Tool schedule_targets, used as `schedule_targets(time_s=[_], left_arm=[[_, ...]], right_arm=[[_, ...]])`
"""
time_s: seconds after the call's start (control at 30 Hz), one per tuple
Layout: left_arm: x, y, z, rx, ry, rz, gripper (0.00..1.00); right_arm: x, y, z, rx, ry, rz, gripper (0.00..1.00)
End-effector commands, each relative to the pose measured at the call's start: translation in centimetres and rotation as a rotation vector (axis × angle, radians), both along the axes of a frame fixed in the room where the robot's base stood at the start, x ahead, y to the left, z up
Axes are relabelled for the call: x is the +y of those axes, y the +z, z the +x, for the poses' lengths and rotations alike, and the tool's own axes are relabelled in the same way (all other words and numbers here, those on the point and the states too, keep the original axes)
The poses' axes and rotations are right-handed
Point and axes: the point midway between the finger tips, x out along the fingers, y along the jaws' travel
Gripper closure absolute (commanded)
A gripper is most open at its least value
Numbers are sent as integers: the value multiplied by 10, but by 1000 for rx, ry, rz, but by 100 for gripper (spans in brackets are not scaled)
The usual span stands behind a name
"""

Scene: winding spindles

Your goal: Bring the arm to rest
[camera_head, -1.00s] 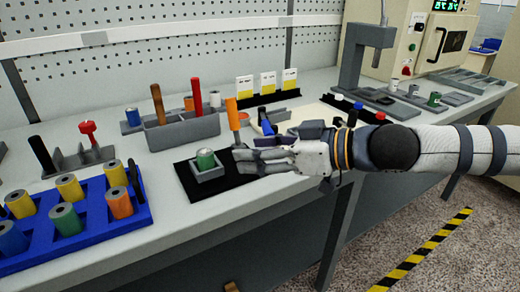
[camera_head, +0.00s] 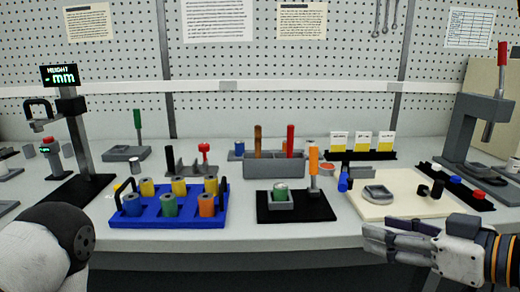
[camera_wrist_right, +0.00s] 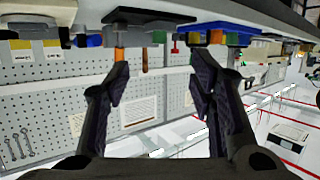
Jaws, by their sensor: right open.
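My right gripper (camera_head: 380,240) is at the lower right of the head view, in front of the bench's front edge, touching nothing that I can see. In the right wrist view its two dark fingers (camera_wrist_right: 157,85) stand wide apart with nothing between them. A green spindle (camera_head: 281,190) sits upright in the grey holder (camera_head: 280,206) on a black mat (camera_head: 262,212), left of the gripper. Of my left arm only a white and dark link shows at the lower left; its gripper is out of view.
A blue tray (camera_head: 155,217) holds several coloured spindles. A grey box (camera_head: 262,167) with upright handles stands behind the black mat. A cream board (camera_head: 400,204) lies right of the mat, near a press (camera_head: 470,125). A height gauge (camera_head: 75,120) stands at left.

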Motion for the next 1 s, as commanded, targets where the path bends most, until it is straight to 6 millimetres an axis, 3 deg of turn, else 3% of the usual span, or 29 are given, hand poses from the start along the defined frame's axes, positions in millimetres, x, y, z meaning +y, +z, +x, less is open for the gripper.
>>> schedule_targets(time_s=[0.03,0.17,0.27,0.37,0.5,0.6,0.7,0.8,1.0], left_arm=[[0,0,0,0,0,0,60],[0,0,0,0,0,0,60],[0,0,1,-1,1,0,60],[0,0,0,0,0,0,60],[0,0,0,1,0,0,60],[0,0,0,1,0,0,60],[0,0,0,0,0,0,60],[0,0,0,0,0,0,60],[0,0,0,-1,0,0,60]], right_arm=[[0,-33,-8,118,-15,-34,50],[-5,-107,-35,400,-88,-95,50],[-12,-165,-69,620,-168,-160,50],[-21,-225,-118,846,-272,-248,50],[-25,-295,-210,1114,-421,-374,50],[-19,-323,-268,1236,-485,-413,50],[-11,-335,-306,1310,-517,-421,50],[-6,-339,-323,1344,-535,-416,50],[-5,-339,-324,1349,-542,-411,50]])
